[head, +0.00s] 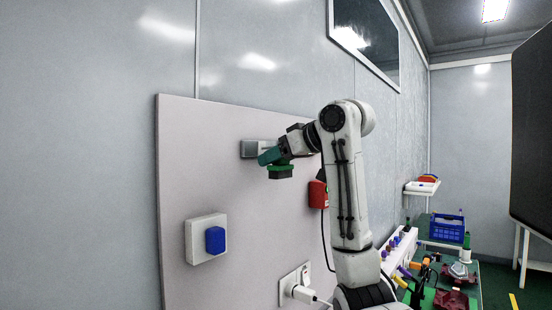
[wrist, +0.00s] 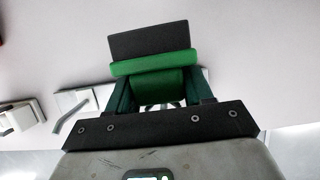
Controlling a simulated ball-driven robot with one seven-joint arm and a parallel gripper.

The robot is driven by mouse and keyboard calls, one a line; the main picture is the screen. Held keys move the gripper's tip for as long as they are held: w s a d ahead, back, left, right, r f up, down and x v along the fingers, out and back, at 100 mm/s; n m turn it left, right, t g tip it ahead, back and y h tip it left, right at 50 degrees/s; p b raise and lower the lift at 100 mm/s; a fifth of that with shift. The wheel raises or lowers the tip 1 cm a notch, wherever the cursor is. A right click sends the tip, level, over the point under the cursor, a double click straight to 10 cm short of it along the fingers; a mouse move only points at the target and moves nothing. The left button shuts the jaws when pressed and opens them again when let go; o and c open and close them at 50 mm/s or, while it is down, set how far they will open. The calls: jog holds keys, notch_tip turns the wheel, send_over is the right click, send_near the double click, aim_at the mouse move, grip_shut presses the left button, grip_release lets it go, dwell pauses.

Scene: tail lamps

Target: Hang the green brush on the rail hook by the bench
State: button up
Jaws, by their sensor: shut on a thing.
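The green brush (wrist: 150,66) has a green body and a dark grey block of bristles. In the wrist view it sits between the two dark green fingers of my gripper (wrist: 158,92), which is shut on it. I cannot tell which fitting is the rail hook.
The pale panel (head: 180,170) also carries a white box with a blue front (head: 214,240), a red box (head: 318,194) and a socket with a plug (head: 302,293). At right, a cluttered green bench holds a blue crate (head: 447,229). A dark screen (head: 533,130) stands far right.

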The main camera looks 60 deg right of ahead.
jog(key=shift+w, duration=0.2)
jog(key=shift+w+d+p, duration=0.15)
jog(key=shift+w+p, duration=0.3)
jog(key=shift+w, duration=0.05)
jog(key=shift+s, duration=0.55)
jog(key=shift+p, duration=0.75)
dwell(1.6)
jog(key=shift+w, duration=0.15)
jog(key=shift+w, duration=0.45)
